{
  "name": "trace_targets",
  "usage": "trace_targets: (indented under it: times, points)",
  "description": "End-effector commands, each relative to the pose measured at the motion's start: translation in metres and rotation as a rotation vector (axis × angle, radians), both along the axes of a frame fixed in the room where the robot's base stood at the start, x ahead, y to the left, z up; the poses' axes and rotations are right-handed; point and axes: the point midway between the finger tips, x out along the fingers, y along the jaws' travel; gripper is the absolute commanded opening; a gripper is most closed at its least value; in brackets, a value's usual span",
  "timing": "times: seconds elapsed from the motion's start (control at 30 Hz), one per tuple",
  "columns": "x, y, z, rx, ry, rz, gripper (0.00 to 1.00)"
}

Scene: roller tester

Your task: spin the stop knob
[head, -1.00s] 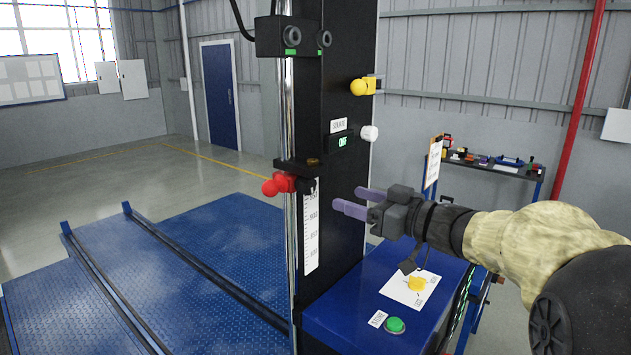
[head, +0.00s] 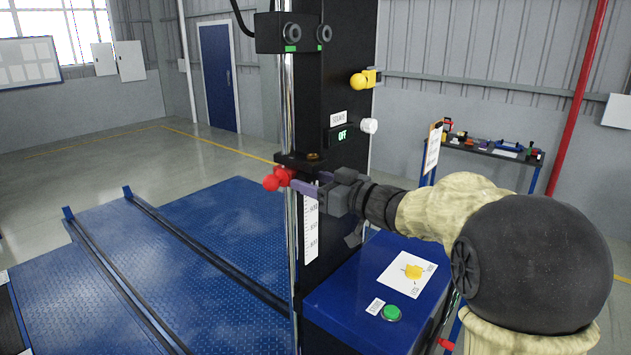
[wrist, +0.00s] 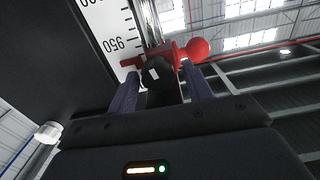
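A red knob with a ball end (head: 275,180) sits on a black carriage (head: 300,160) on the column's chrome rod. In the wrist view its red cross bar and ball (wrist: 197,50) lie just beyond my fingertips. I cannot read any label naming it the stop knob. My gripper (head: 308,184) reaches in from the right at the height of the red knob. In the wrist view my gripper (wrist: 163,85) has its fingers apart, one on each side of a black part with a white mark (wrist: 157,78). I see no clear contact with the red part.
A printed scale (head: 311,225) runs down the black column (head: 340,60) beside the rod. A white knob (head: 369,125) stands by the display reading OFF (head: 342,135). A yellow knob (head: 359,81) is higher up.

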Motion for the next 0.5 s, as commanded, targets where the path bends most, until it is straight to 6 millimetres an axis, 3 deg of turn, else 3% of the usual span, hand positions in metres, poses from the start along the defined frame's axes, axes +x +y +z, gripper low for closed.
trace_targets:
  times: [0.03, 0.17, 0.5]
  points:
    - [0.0002, -0.0013, 0.0001, 0.0, 0.0, -0.002, 0.4]
    - [0.0004, -0.0026, 0.0001, 0.0, 0.0, -0.003, 0.14]
    - [0.0005, -0.0035, -0.0042, -0.062, -0.08, -0.005, 0.13]
